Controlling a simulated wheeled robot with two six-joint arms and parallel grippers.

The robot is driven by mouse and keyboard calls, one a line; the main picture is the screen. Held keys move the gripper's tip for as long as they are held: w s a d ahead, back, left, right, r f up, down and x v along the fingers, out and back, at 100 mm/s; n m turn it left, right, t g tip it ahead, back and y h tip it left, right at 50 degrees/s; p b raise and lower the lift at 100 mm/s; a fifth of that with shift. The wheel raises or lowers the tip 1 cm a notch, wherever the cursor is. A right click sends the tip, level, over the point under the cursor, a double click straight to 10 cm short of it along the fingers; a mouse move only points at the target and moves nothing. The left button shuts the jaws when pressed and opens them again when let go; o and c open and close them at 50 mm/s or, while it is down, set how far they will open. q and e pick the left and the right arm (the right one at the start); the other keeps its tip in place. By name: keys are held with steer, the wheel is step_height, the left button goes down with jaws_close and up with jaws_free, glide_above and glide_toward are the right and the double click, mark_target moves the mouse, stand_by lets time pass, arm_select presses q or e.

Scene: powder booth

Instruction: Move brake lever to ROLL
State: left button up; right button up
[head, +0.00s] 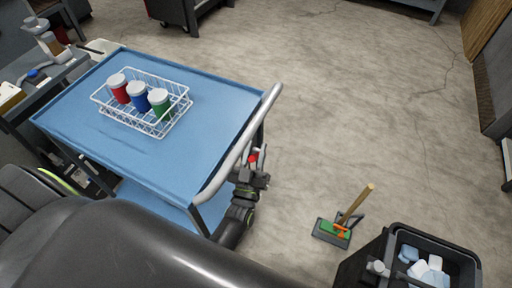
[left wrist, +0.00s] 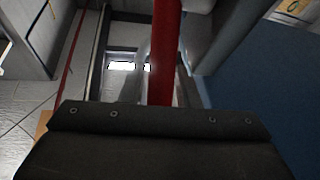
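The red brake lever (head: 252,158) shows as a small red piece beside the white handle (head: 243,150) of the blue cart (head: 190,170). In the left wrist view it is a red bar (left wrist: 163,50) standing upright in the middle, its lower end hidden behind the dark gripper body. My left gripper (head: 256,174) is at the cart's handle side, right at the lever. Its fingers are too small and hidden to tell whether they are open or closed on the lever. My right gripper is not in view. No ROLL marking can be read.
A white wire basket (head: 163,124) with red, blue and green jars stands on the cart. A brush with a wooden handle (head: 355,205) is on the floor to the right. A dark bin (head: 462,262) holds pale crumpled pieces. The floor beyond the handle is clear.

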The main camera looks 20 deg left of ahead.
arm_select(q)
jaws_close()
steer(key=shift+r+p, duration=0.2)
steer(key=shift+p, duration=0.1)
steer(key=w+g+p, duration=0.1)
steer(key=p, duration=0.2)
steer(key=w+r+g+p, duration=0.1)
steer(key=g+p, duration=0.1)
steer(key=p, duration=0.1)
steer(key=w+m+g+p, duration=0.1)
steer(key=p, duration=0.3)
steer(key=shift+w+r+g+h, duration=0.1)
steer(key=shift+r+g+h, duration=0.1)
steer(key=shift+g+h, duration=0.2)
steer(key=shift+w+p, duration=0.1)
steer(key=shift+p, duration=0.35)
steer(key=shift+w+f+g, duration=0.15)
steer(key=shift+f+g, duration=0.1)
steer(key=shift+g, duration=0.15)
jaws_free()
steer(key=shift+p, duration=0.3)
